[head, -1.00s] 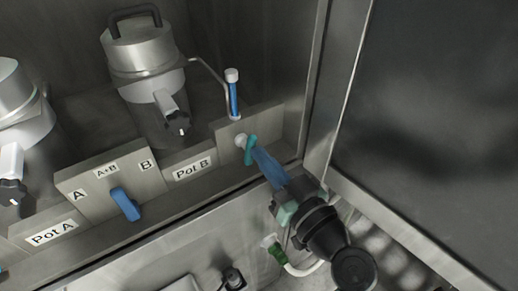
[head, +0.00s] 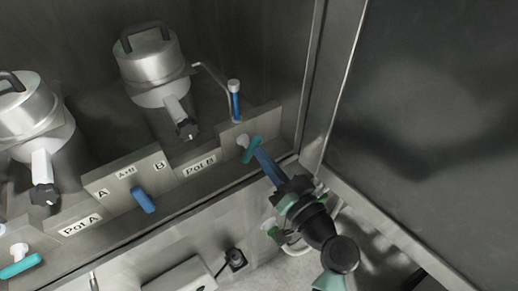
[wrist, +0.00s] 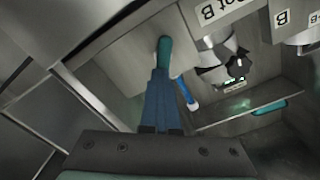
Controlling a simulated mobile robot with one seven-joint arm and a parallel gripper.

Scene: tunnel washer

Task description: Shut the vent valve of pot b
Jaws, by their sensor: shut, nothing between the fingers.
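Pot B (head: 152,68) is a silver canister with a dark top handle, standing behind the panel labelled "Pot B" (head: 199,165). Its vent valve has a teal lever (head: 250,150) on a pale stem, on the panel right of that label. In the head view the lever slants from upper right to lower left. My gripper (head: 258,152) is shut with nothing held. Its blue fingertips are at the lever, apparently touching it. In the wrist view the lever (wrist: 165,50) lies just beyond the fingertips (wrist: 161,70), which hide part of it.
A blue selector lever (head: 143,200) sits between A and B marks. Pot A (head: 32,115) and another teal lever (head: 20,266) are at the left. A blue tube with a white cap (head: 235,100) stands behind the valve. A metal door (head: 425,110) bounds the right.

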